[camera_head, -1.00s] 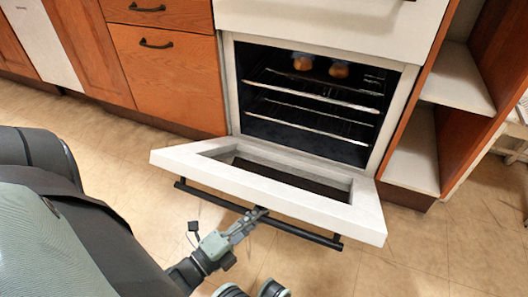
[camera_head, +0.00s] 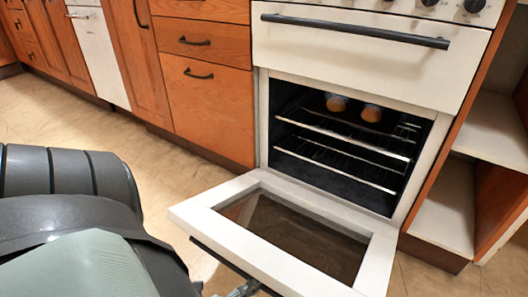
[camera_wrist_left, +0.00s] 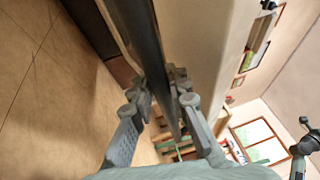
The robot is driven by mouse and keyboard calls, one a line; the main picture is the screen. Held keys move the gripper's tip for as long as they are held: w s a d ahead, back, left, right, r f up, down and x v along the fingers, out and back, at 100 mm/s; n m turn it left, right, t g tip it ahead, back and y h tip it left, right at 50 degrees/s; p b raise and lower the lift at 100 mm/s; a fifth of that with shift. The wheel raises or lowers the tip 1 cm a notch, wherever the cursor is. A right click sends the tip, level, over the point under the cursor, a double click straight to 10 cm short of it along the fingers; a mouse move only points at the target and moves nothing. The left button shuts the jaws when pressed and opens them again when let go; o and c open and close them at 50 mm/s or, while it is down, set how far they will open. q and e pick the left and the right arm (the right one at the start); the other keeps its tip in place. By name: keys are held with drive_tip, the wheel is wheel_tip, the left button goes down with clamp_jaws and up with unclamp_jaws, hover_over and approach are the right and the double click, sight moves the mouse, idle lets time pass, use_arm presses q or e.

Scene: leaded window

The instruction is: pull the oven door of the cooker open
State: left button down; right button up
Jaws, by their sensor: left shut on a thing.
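The cooker's oven door (camera_head: 285,235) is hinged down at its lower edge and stands wide open, close to level. Its dark glass pane faces up inside a white frame. The dark door handle (camera_head: 234,266) runs along the door's far edge from the oven and is partly cut off below. My left gripper (camera_head: 245,288) is at this handle at the bottom edge of the head view. In the left wrist view its fingers (camera_wrist_left: 170,95) are shut around the dark bar (camera_wrist_left: 150,50).
The oven cavity (camera_head: 345,150) shows wire racks and two round brownish things (camera_head: 354,107). A white upper panel with a dark handle (camera_head: 355,31) is above it. Wooden drawers (camera_head: 209,110) stand left, open shelves (camera_head: 447,215) right. Bare floor (camera_head: 60,110) lies in front of the cabinets.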

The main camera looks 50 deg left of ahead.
use_arm(q)
drive_tip(key=shift+s+f, duration=0.2)
drive_tip(key=shift+s, duration=0.1)
drive_tip(key=c, duration=1.7)
unclamp_jaws()
drive_tip(key=shift+c, duration=0.2)
drive_tip(key=shift+o, duration=1.4)
drive_tip(key=shift+w, duration=0.1)
drive_tip(key=shift+r, duration=0.1)
drive_tip(key=v, duration=1.2)
